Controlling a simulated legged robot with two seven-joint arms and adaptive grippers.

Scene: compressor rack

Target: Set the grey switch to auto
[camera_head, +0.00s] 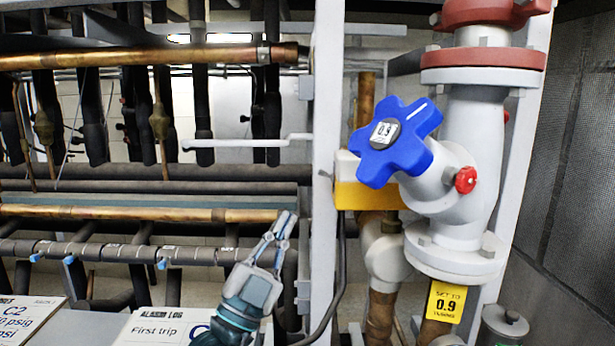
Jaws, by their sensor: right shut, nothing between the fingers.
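My right gripper (286,220) reaches up from the bottom of the view, left of the white upright post. Its slim grey fingers are shut with nothing between them, and their tips point up and slightly right. The tips appear in front of dark and copper pipes; I cannot tell whether they touch anything. I cannot make out a grey switch or an auto mark in this view. My left gripper is not in view.
A blue star-shaped handwheel (422,118) sits on a grey valve body (470,140) with a small red knob (466,180). The white post (326,120) stands right of my gripper. White signs (165,329) lie at the lower left. Copper pipes (130,57) cross the left side.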

